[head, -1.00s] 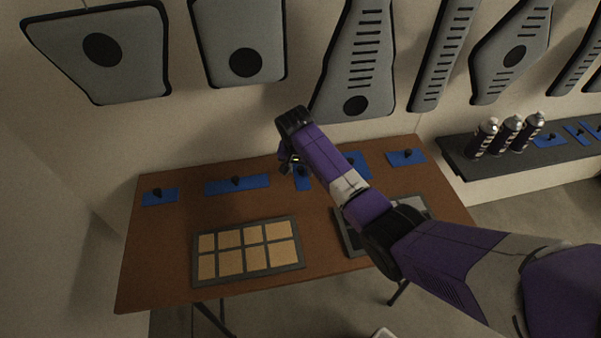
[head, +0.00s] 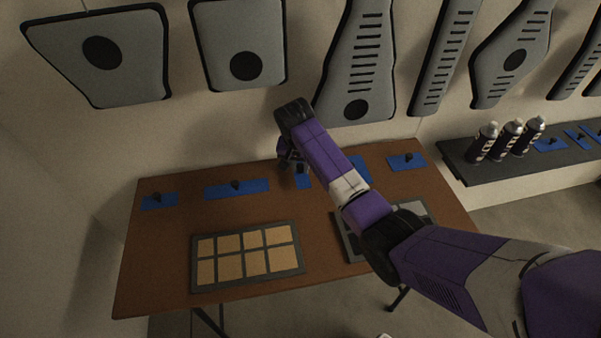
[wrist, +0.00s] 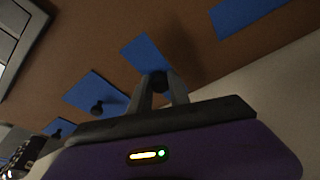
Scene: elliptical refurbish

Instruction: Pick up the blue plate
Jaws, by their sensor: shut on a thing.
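Several blue plates with black knobs lie on the brown table. One small blue plate (head: 303,182) is under my gripper (head: 298,167), partly hidden by it. In the wrist view, my gripper (wrist: 161,84) is shut on the black knob of this blue plate (wrist: 143,51). I cannot tell whether the plate is off the table. A square blue plate (head: 159,202) and a long blue plate (head: 255,186) lie to the left. Another (head: 361,170) is partly behind my arm, and one more (head: 407,161) lies to the right.
The brown table (head: 160,260) also bears a tray of tan squares (head: 191,278) and a grey tray (head: 351,240) partly hidden by my arm. Spray cans (head: 508,138) stand on a dark shelf (head: 480,178) at right. Grey panels (head: 240,25) hang on the wall behind.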

